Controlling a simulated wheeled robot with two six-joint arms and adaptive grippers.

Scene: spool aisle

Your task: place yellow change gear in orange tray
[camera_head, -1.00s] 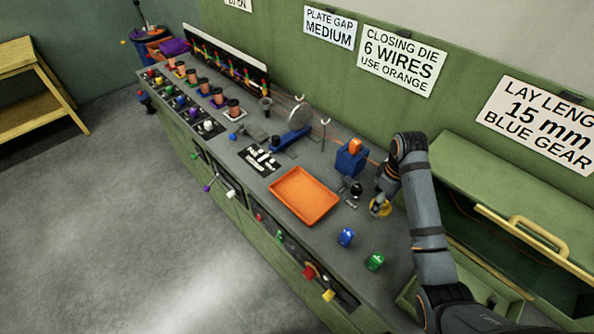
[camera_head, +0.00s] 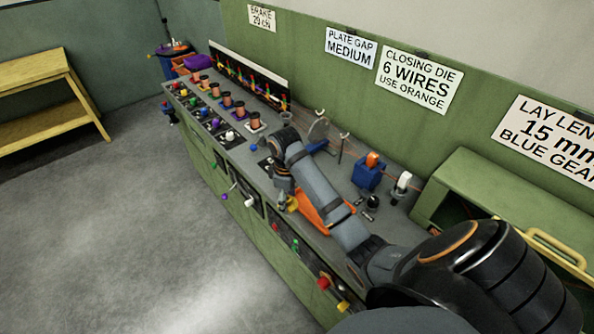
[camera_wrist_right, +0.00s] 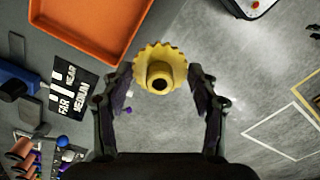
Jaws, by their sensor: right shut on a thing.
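My right gripper (camera_head: 288,200) is shut on the yellow change gear (camera_wrist_right: 160,70), a toothed disc with a raised hub and dark bore, held between both fingers in the right wrist view. The gear shows small in the head view (camera_head: 293,204). The orange tray (camera_head: 311,213) lies on the bench, largely hidden behind my right arm in the head view. In the right wrist view the tray (camera_wrist_right: 98,52) is at the upper left, and the gear appears beside its rim, not over its floor. Their height difference is hard to tell. My left gripper is not in view.
A black-and-white label card (camera_wrist_right: 72,88) lies near the tray. A blue block with an orange top (camera_head: 369,171) and a small black part (camera_head: 372,203) stand right of it. Spools (camera_head: 228,101) line the bench's far end. Open floor (camera_head: 150,220) lies before the bench.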

